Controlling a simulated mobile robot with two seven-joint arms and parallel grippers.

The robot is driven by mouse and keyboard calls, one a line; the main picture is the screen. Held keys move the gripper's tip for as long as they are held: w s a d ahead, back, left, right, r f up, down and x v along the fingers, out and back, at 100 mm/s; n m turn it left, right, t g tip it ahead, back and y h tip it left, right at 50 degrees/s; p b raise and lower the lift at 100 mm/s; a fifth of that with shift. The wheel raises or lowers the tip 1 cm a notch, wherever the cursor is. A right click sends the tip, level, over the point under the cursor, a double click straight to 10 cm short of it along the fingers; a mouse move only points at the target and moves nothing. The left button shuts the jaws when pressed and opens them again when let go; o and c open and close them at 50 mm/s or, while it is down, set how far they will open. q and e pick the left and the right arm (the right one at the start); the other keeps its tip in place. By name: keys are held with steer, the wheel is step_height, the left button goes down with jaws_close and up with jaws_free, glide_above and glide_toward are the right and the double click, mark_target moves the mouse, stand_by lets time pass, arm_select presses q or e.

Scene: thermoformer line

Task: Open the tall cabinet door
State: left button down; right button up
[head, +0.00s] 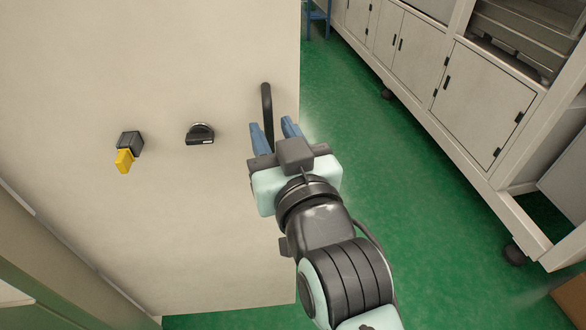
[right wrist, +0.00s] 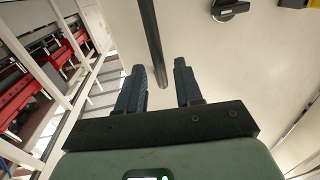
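The tall cabinet door (head: 205,220) is a cream panel filling the left of the head view, with no open gap visible along its right edge. A black vertical bar handle (head: 266,105) stands near that edge; it also shows in the right wrist view (right wrist: 150,40). My right gripper (head: 274,132) is open at the handle's lower end. In the right wrist view its two blue fingers (right wrist: 162,78) appear on either side of the bar, with space beside it. Whether a finger touches it I cannot tell. My left gripper is not in view.
A black rotary knob (head: 200,134) and a black fitting with a yellow tab (head: 126,155) are on the panel left of the handle. White floor cabinets (head: 470,100) on castors line the right. Green floor (head: 430,230) between is clear.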

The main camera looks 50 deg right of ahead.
steer(key=v, duration=1)
steer(key=shift+a+b, duration=0.15)
steer(key=shift+b, duration=0.15)
steer(key=shift+s+r, duration=0.1)
